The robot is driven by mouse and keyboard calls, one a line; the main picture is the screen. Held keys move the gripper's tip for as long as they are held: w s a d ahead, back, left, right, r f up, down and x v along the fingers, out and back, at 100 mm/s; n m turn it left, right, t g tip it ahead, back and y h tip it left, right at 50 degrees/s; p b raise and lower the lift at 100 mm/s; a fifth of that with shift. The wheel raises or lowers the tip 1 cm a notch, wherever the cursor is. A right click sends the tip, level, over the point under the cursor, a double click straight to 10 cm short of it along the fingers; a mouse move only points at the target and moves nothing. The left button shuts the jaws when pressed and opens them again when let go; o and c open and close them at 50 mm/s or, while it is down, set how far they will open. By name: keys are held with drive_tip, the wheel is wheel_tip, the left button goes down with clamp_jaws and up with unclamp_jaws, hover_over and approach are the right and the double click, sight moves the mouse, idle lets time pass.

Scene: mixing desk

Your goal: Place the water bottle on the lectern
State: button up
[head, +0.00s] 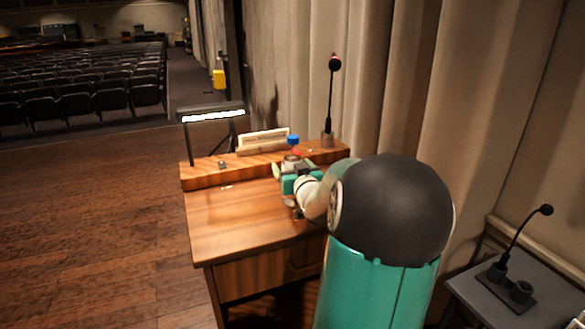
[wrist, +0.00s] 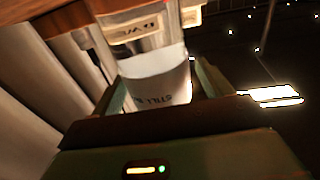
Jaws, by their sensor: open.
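The wooden lectern (head: 232,222) stands in the middle of the head view, with a raised ledge along its back. The water bottle shows its blue cap (head: 293,139) just above my gripper (head: 293,168), at the ledge. In the wrist view the bottle's white label with dark lettering (wrist: 160,82) lies between the two green fingers of my gripper (wrist: 158,92). My gripper is open around the bottle. The bottle's base is hidden, so I cannot tell whether it touches the ledge.
A microphone (head: 330,100) stands at the ledge's right end, and a lit lamp (head: 213,116) at its left. A side table (head: 515,295) with another microphone is at lower right. The lectern's front top is clear.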

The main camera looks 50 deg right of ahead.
drive_tip(key=shift+r, duration=0.1)
drive_tip(key=v, duration=1.2)
drive_tip(key=shift+r, duration=0.1)
